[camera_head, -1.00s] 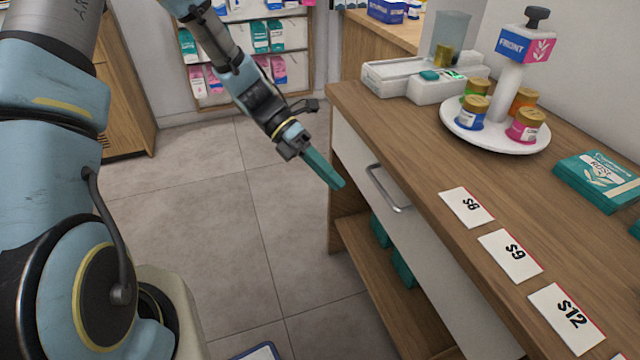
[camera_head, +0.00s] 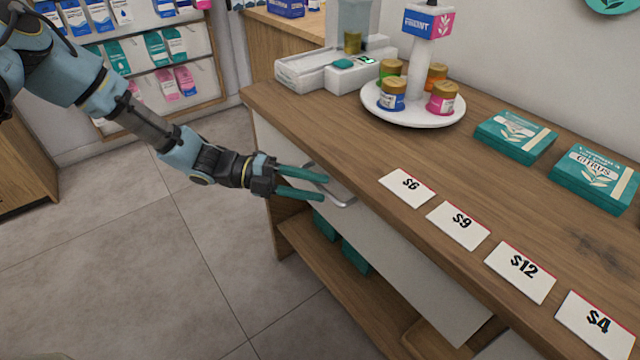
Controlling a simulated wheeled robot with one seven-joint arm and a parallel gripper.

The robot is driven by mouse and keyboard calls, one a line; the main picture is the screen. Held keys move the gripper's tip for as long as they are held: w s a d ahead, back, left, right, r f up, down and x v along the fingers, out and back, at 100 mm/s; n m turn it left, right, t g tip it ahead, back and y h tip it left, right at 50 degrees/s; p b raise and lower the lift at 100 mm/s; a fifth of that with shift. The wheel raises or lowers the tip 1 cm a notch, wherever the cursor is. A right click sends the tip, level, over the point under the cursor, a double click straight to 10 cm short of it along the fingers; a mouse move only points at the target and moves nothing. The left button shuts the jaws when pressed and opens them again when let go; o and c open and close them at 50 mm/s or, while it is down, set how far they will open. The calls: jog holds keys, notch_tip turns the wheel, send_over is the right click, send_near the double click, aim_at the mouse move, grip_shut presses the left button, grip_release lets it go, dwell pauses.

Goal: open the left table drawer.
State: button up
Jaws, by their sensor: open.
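The left table drawer has a white front (camera_head: 385,255) under the wooden counter top and looks closed. Its metal bar handle (camera_head: 343,200) is near the far left end of the front. My gripper (camera_head: 325,184) is at the handle with its teal fingers apart. One finger passes above and behind the bar, the other lies lower, on the near side. I cannot tell whether the fingers touch the bar. Part of the handle is hidden by the fingers.
The counter top (camera_head: 330,130) carries price cards (camera_head: 458,225), a white round stand (camera_head: 412,108) with several jars, a white device (camera_head: 330,70) and teal boxes (camera_head: 515,135). An open wooden shelf (camera_head: 340,275) lies below the drawer. The floor (camera_head: 150,250) to the left is clear.

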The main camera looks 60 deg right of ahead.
jog(key=shift+x, duration=0.95)
grip_shut()
dwell(0.8)
